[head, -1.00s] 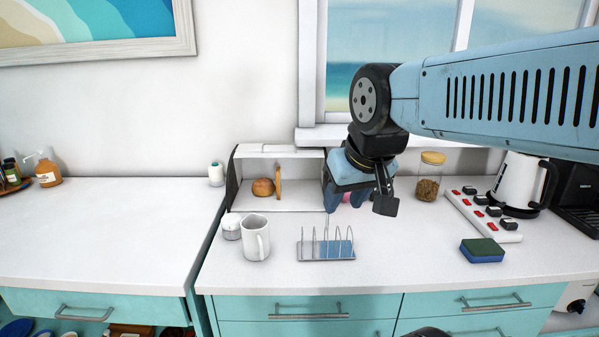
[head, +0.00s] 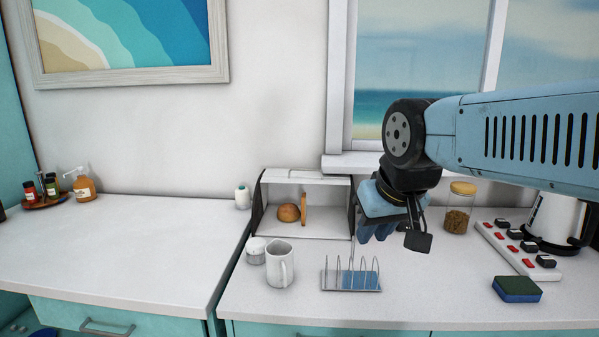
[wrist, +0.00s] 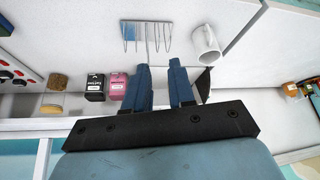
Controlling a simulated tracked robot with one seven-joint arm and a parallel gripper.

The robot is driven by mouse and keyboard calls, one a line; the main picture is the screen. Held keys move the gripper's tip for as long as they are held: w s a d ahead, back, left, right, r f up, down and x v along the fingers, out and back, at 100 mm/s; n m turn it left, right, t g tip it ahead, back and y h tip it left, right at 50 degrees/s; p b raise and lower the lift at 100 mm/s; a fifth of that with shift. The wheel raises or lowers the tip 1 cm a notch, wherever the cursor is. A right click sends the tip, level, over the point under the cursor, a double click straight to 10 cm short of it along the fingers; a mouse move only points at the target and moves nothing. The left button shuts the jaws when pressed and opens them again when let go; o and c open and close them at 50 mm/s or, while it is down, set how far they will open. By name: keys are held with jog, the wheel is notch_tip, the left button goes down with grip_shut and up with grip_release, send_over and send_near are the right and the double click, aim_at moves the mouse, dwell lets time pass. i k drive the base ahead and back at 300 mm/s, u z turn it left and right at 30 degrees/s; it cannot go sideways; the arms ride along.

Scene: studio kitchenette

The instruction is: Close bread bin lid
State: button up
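The white bread bin (head: 268,215) stands against the wall, left of my gripper in the head view. Its front is open, with the lid (head: 300,175) up at the top. A round loaf (head: 288,212) and an upright brown slice or board (head: 304,209) show inside. My gripper (head: 372,236) points down just right of the bin and looks apart from it. In the wrist view its two blue fingers (wrist: 160,63) stand apart with nothing held between them. They hide most of the bin there; a dark piece beside the right finger may be its side.
Dark (wrist: 95,87) and pink (wrist: 119,90) containers stand near the fingers. A lidded jar (head: 457,218), power strip (head: 518,252) and sponge (head: 517,288) are right. The left counter is mostly clear.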

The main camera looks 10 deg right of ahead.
aim_at(264, 181)
jog(key=u, duration=0.65)
jog(key=i, duration=0.1)
jog(key=z, duration=2.85)
jog(key=k, duration=1.15)
jog(key=u, duration=1.6)
jog(key=i, duration=0.9)
jog(key=u, duration=0.05)
